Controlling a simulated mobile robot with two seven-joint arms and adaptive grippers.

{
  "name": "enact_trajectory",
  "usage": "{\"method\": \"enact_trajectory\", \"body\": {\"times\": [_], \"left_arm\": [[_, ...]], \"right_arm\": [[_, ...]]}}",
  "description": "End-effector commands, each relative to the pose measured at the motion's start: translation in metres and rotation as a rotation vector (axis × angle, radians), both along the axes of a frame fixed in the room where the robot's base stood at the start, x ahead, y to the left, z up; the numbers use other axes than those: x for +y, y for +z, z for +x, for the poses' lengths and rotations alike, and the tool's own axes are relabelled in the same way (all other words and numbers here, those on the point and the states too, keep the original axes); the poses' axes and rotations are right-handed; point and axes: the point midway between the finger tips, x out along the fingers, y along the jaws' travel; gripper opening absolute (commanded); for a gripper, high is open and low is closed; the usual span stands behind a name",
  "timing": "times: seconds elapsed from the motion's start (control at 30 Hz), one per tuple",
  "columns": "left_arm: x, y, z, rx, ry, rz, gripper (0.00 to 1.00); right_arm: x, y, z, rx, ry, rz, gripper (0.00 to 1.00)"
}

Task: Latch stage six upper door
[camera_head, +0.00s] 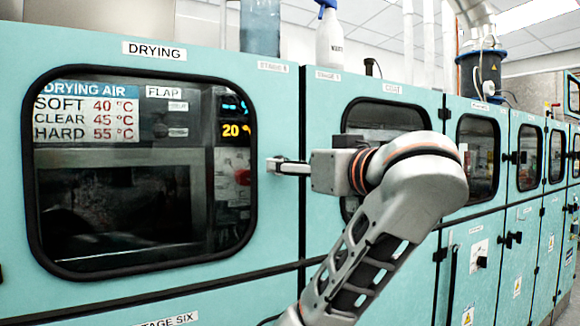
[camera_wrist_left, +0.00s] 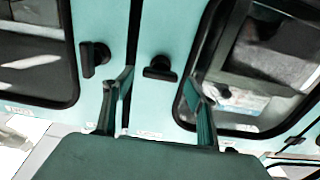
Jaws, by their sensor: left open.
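The stage six upper door (camera_head: 277,110) is a teal panel with a black-framed window, at the left of the head view. It looks about flush with its neighbour. My left gripper (camera_head: 275,166) is at its right edge, jaws pointing left, partly hiding the latch there. The left wrist view looks upside down: my left gripper (camera_wrist_left: 160,85) is open, with a black latch handle (camera_wrist_left: 160,67) between its fingertips in the picture. I cannot tell if they touch. A second black handle (camera_wrist_left: 95,57) is left of the dark door seam. My right gripper is not in view.
A teal coat door (camera_head: 385,115) with a window stands right of the stage six door, partly behind my arm. More windowed cabinets (camera_head: 527,155) run off to the right. A white bottle (camera_head: 329,42) stands on top.

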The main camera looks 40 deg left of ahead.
Motion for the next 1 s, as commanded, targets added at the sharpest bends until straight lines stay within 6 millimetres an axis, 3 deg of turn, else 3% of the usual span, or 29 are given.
{"method": "enact_trajectory", "body": {"times": [0.23, 0.6, 0.77, 1.0], "left_arm": [[0.025, 0.000, 0.010, 0.002, 0.001, 0.002, 0.57], [0.030, 0.000, 0.012, 0.003, 0.000, 0.001, 0.57], [0.030, 0.000, 0.012, 0.003, 0.000, 0.001, 0.18], [0.030, -0.001, 0.013, 0.010, 0.000, 0.003, 0.18]], "right_arm": [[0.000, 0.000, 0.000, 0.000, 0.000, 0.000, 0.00], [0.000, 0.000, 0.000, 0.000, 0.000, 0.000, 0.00], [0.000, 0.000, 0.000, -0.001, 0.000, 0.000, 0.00], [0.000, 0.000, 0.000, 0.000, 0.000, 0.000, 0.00]]}}
